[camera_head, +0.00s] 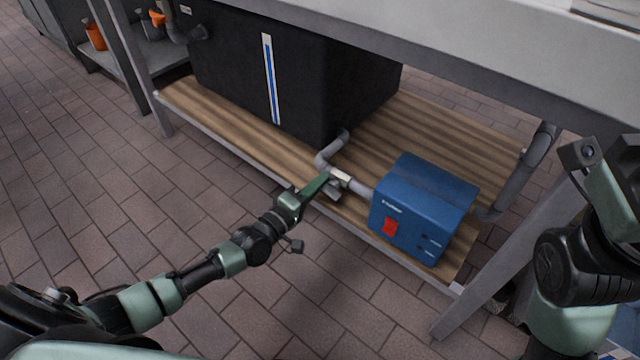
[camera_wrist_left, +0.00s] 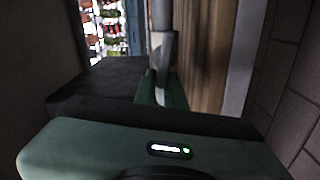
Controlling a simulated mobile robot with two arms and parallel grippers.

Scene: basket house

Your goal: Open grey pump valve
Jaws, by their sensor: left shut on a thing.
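The grey pump valve (camera_head: 340,177) sits on the grey pipe between the black tank (camera_head: 300,75) and the blue pump box (camera_head: 424,205). My left gripper (camera_head: 326,187) reaches to the valve from the lower left. It is shut on the valve's grey handle (camera_wrist_left: 166,52), and the green fingers partly hide it. In the left wrist view the pipe (camera_wrist_left: 162,14) runs up from the handle. My right arm is at the right edge of the head view, away from the valve; its fingertips do not show clearly.
The tank and pump stand on a slatted wooden shelf (camera_head: 440,125) under a grey tabletop (camera_head: 480,45). Metal table legs (camera_head: 500,235) stand at the right and left. The tiled floor (camera_head: 80,200) in front is clear.

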